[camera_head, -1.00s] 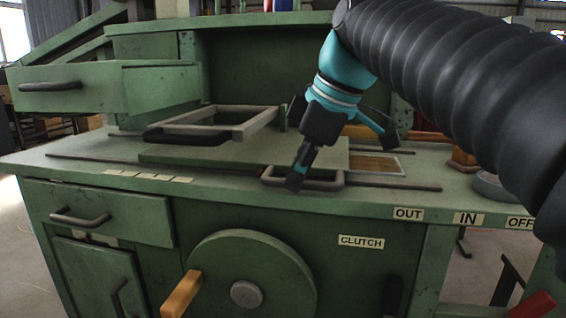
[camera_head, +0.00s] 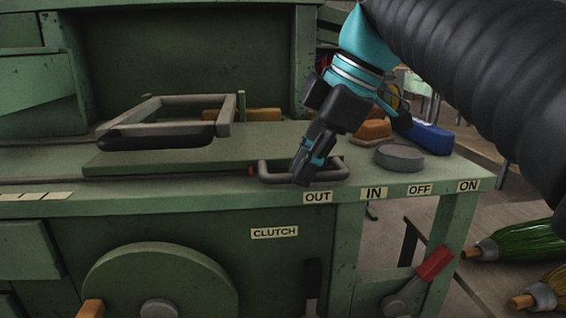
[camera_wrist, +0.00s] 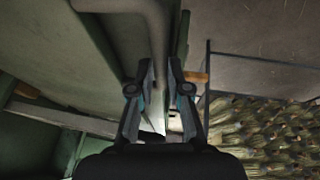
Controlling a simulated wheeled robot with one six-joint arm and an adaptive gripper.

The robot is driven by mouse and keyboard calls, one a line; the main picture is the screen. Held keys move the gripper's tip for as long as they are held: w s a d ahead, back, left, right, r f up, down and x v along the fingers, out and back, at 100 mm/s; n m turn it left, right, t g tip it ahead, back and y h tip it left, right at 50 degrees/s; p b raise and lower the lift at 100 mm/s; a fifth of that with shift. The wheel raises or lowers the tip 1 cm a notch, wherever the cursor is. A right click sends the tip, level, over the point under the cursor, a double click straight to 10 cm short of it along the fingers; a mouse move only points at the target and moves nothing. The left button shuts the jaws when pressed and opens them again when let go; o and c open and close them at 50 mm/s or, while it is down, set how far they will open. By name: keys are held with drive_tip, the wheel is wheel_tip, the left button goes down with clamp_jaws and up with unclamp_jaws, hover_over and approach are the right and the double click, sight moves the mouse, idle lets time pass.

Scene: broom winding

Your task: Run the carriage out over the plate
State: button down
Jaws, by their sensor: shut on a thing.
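The carriage (camera_head: 205,152) is a flat green board on the bench top. Its grey loop handle (camera_head: 333,176) sticks out at the front right, just above the OUT label (camera_head: 317,197). My gripper (camera_head: 301,175) points down at this handle and is shut on it. In the wrist view, the grey handle bar (camera_wrist: 158,45) runs down between my fingertips (camera_wrist: 161,80). A grey frame (camera_head: 180,101) with a black grip bar (camera_head: 155,136) is above the carriage's left part. I cannot make out the plate; the carriage or my gripper may hide it.
A grey round disc (camera_head: 399,157), a brown block (camera_head: 372,131) and a blue object (camera_head: 430,138) lie right of my gripper. A red-gripped lever (camera_head: 435,262) and a handwheel (camera_head: 155,285) are on the bench front. Brooms (camera_head: 530,241) lie on the floor at right.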

drive_tip(key=shift+w+d, duration=0.1)
drive_tip(key=shift+d, duration=0.15)
drive_tip(key=c, duration=1.1)
unclamp_jaws()
drive_tip(key=shift+d, duration=0.25)
drive_tip(key=shift+c, duration=0.2)
drive_tip(key=shift+a, duration=0.15)
drive_tip(key=v, duration=0.7)
drive_tip(key=shift+r, duration=0.2)
